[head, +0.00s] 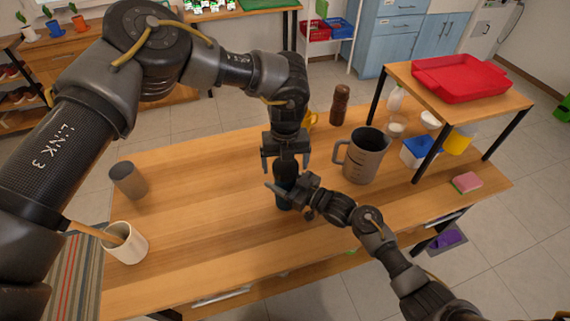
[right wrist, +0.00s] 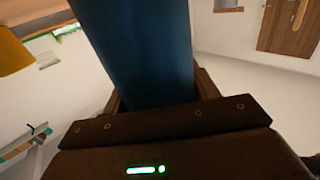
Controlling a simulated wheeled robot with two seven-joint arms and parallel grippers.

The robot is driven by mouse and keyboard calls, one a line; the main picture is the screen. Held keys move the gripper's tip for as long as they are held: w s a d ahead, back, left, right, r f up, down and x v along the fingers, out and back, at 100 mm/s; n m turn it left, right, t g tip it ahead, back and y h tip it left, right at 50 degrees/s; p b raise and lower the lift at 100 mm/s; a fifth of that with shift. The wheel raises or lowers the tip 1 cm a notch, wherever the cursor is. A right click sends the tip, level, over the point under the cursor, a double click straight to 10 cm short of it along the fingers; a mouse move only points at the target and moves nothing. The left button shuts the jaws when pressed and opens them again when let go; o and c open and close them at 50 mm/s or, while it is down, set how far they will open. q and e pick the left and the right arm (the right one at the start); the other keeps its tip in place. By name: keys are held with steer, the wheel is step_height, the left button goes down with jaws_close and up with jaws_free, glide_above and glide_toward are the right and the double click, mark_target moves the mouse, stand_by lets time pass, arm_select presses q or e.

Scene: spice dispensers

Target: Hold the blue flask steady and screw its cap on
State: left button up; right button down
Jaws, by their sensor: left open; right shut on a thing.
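The blue flask (head: 284,198) stands upright near the middle of the wooden table, mostly hidden by my grippers. My right gripper (head: 288,192) comes in from the right and is shut on the flask's body. In the right wrist view the flask (right wrist: 140,50) fills the space between the fingers. My left gripper (head: 286,166) points down directly above the flask, its fingers open on either side of a dark upper part. I cannot tell whether that part is the cap or the flask's neck, nor whether the fingers touch it.
A large grey mug (head: 368,160) stands close to the right of the grippers. A brown mill (head: 340,104) and a yellow object (head: 310,121) are behind. A raised shelf holds a red tray (head: 460,78). A grey cup (head: 128,181) and white pot (head: 126,246) stand left; the table between is clear.

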arm_select(q)
steer(key=shift+r, duration=1.85)
steer(key=shift+c, duration=0.5)
steer(key=shift+r+n, duration=0.55)
steer(key=shift+n, duration=0.35)
step_height(320, 180, up, 2)
steer(key=n, duration=0.4)
steer(key=shift+r+n, duration=0.2)
steer(key=shift+n, duration=0.2)
steer(key=shift+f, duration=4.05)
steer(key=shift+c, duration=0.2)
